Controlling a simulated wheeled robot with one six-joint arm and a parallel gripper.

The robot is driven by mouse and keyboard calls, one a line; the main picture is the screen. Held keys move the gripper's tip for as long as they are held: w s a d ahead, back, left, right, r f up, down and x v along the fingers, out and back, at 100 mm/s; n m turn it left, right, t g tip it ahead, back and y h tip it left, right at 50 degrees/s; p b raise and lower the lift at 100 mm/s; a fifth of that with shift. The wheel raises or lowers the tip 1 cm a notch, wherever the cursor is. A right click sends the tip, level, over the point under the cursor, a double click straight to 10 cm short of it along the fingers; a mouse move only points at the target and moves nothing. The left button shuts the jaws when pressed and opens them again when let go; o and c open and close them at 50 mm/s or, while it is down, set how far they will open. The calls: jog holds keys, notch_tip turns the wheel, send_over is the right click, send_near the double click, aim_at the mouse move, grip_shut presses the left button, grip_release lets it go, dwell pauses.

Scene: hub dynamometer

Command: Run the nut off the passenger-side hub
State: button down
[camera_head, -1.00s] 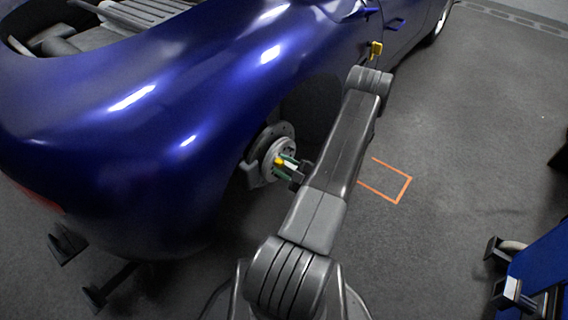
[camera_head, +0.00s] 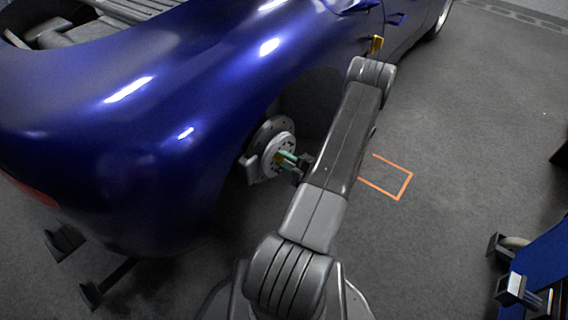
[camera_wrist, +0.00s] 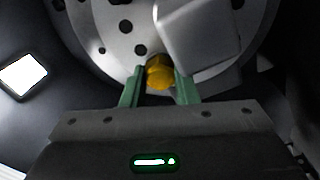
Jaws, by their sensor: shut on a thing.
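The wheel hub (camera_head: 284,141) is a bare grey metal disc with holes inside the rear wheel arch of a blue car. It also fills the top of the wrist view (camera_wrist: 100,25). A yellow nut (camera_wrist: 160,72) is at the hub face, between the green fingers of my gripper (camera_wrist: 159,90). The fingers are shut on the nut from both sides. In the head view my gripper (camera_head: 287,158) is at the hub, with the nut mostly hidden by the fingers. The wrist view does not show the nut's thread.
The blue car body (camera_head: 120,110) overhangs the hub on the left and above. An orange outline (camera_head: 397,198) marks the floor right of my arm. A blue stand or cart (camera_head: 540,265) is at the lower right. The grey floor between is mostly clear.

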jog(key=n+b, duration=0.1)
jog(key=n, duration=0.1)
jog(key=n+b, duration=0.1)
jog(key=n, duration=0.2)
jog(key=shift+s+f+n+b, duration=0.1)
jog(key=shift+f+n+b, duration=0.15)
jog(key=shift+n+b, duration=0.15)
jog(key=shift+r+n, duration=0.15)
jog(key=shift+n, duration=0.65)
jog(key=c, duration=1.3)
grip_release()
